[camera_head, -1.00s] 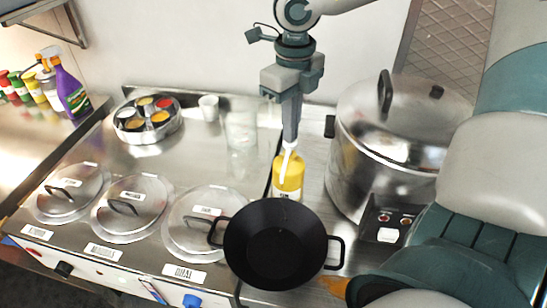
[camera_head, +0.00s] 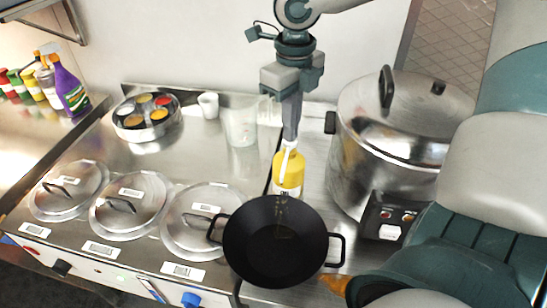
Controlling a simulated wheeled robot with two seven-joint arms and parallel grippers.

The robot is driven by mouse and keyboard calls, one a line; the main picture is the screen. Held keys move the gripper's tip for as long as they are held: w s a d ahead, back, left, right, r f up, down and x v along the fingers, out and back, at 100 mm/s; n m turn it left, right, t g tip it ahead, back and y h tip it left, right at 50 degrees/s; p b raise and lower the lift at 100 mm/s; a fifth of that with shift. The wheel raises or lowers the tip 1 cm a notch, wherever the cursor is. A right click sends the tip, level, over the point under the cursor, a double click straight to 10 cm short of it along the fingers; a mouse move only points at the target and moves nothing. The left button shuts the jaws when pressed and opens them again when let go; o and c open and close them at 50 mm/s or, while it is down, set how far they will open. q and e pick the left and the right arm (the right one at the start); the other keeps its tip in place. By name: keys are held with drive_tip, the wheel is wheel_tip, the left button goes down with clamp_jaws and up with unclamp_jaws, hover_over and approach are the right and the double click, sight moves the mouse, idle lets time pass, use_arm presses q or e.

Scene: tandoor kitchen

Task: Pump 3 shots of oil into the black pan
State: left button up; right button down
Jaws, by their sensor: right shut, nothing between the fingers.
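A yellow oil bottle (camera_head: 288,172) with a white pump top stands behind the black pan (camera_head: 262,262). A thin brownish-yellow streak shows inside the pan, running from near its back rim toward the middle. The pan has two side handles. My right gripper (camera_head: 290,139) points straight down with its fingers together, right on top of the pump head, which looks pressed down close to the bottle. Its fingertips seem to touch the pump. My left gripper is not in view.
A large steel pot (camera_head: 400,140) with a lid stands right of the bottle, with a small control box (camera_head: 385,218) in front. Several lidded containers line the left front. A clear jug (camera_head: 240,125), a white cup (camera_head: 208,105) and a round spice tin (camera_head: 146,132) stand behind.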

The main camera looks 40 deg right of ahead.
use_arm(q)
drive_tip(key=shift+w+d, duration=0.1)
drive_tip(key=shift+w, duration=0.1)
use_arm(e)
drive_tip(key=shift+f, duration=0.15)
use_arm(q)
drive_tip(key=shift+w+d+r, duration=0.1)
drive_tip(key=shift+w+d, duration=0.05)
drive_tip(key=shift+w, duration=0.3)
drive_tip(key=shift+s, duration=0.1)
use_arm(e)
drive_tip(key=shift+r, duration=1)
use_arm(q)
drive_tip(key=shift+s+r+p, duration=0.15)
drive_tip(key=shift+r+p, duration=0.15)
drive_tip(key=shift+p, duration=0.05)
use_arm(e)
drive_tip(key=shift+r, duration=0.25)
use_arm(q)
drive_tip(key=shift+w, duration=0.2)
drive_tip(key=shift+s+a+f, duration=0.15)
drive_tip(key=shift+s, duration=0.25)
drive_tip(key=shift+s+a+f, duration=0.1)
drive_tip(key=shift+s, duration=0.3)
